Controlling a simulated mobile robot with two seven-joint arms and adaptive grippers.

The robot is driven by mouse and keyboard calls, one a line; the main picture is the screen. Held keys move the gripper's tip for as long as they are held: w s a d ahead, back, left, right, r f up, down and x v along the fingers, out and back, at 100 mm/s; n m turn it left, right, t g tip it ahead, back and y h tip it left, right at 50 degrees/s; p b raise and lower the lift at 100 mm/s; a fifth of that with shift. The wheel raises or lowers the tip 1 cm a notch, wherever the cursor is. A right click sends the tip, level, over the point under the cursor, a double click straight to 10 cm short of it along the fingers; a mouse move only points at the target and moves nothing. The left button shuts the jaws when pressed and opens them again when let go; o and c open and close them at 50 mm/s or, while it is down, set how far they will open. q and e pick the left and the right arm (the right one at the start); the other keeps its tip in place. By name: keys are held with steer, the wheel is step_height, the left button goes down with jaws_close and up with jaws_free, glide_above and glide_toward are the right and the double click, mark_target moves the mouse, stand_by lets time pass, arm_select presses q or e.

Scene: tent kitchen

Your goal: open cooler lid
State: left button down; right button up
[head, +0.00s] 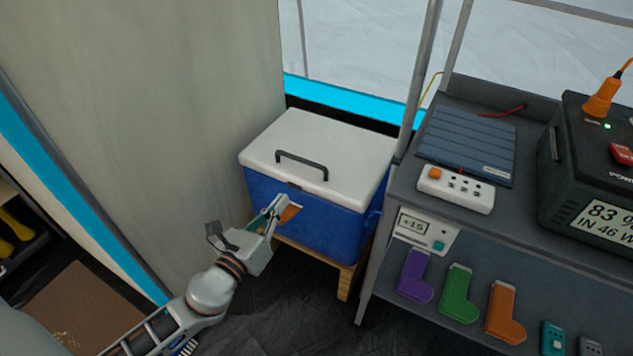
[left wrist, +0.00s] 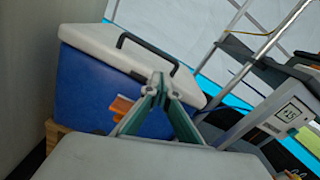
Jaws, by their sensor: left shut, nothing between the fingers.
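A blue cooler (head: 325,223) stands on a low wooden stand, with its white lid (head: 345,150) lying closed on top. A dark handle (head: 302,165) is on the lid, near its front left. My left gripper (head: 283,203) is in front of the cooler's front wall, below the lid's front edge. Its fingers are shut with nothing between them. An orange piece (head: 290,213) shows beside the fingertips, on the cooler's front. In the left wrist view the lid (left wrist: 95,42), the handle (left wrist: 145,46) and the blue wall (left wrist: 85,90) are ahead of the fingers (left wrist: 160,85). My right gripper is out of view.
A grey metal shelf unit (head: 575,235) stands close to the cooler's right. It carries a power strip (head: 455,190), a folded blue panel (head: 467,145) and a black power station (head: 590,180). A tent wall (head: 150,100) is close on the left. Dark floor (head: 300,310) lies clear in front.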

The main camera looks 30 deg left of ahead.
mark_target(304, 181)
arm_select(q)
steer(key=w+m, duration=0.1)
steer(key=w, duration=0.3)
steer(key=w+f+m, duration=0.1)
steer(key=w, duration=0.3)
steer(key=w+m+b, duration=0.1)
steer(key=w, duration=0.2)
steer(key=shift+w+d+f+m+t, duration=0.15)
steer(key=shift+w+m+t, duration=0.15)
steer(key=shift+w+m, duration=0.1)
